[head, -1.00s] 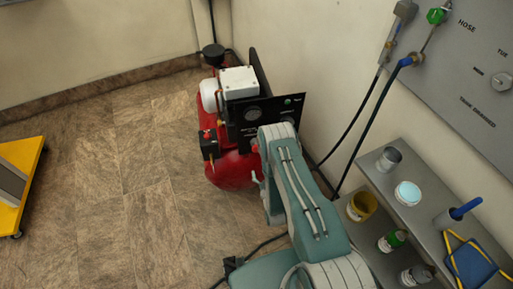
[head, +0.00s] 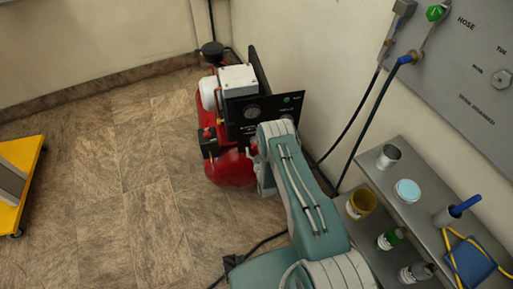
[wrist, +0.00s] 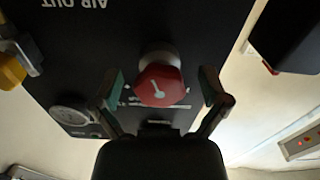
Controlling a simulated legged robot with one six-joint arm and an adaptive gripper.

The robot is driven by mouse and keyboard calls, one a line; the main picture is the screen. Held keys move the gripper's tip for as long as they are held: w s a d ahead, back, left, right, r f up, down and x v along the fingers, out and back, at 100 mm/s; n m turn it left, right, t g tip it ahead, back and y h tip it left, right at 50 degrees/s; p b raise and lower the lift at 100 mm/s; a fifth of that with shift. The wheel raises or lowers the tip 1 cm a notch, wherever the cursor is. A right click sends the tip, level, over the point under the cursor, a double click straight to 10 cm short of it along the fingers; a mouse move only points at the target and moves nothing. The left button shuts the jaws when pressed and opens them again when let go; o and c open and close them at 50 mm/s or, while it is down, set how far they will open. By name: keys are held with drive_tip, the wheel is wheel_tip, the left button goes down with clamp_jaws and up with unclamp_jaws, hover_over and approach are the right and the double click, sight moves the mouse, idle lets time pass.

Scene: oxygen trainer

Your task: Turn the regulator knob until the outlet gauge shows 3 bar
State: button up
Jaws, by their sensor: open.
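The red regulator knob (wrist: 160,86) with a pale pointer mark shows in the wrist view, on the black panel (wrist: 95,35). My gripper (wrist: 161,88) is open, with one finger on each side of the knob; I cannot tell whether either finger touches it. A round gauge (wrist: 70,115) sits on the panel left of the knob, upside down in this view and too small to read. In the head view the panel (head: 280,104) stands on the red compressor (head: 230,170), with a gauge (head: 252,112) whose reading is also unclear. My arm hides the knob there.
A grey shelf (head: 410,207) with cans and bottles stands right of my arm. Hoses (head: 368,120) hang from the wall board (head: 475,70). A yellow cart (head: 20,180) is at far left. The floor left of the compressor is clear.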

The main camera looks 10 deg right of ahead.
drive_tip(key=c, duration=1.1)
drive_tip(key=shift+c, duration=0.2)
drive_tip(key=n, duration=0.3)
drive_tip(key=shift+d+n, duration=0.1)
drive_tip(key=shift+n, duration=0.2)
drive_tip(key=n, duration=0.3)
drive_tip(key=shift+r+n, duration=0.15)
drive_tip(key=shift+n, duration=0.15)
drive_tip(key=n, duration=0.6)
drive_tip(key=o, duration=1.1)
drive_tip(key=shift+o, duration=0.2)
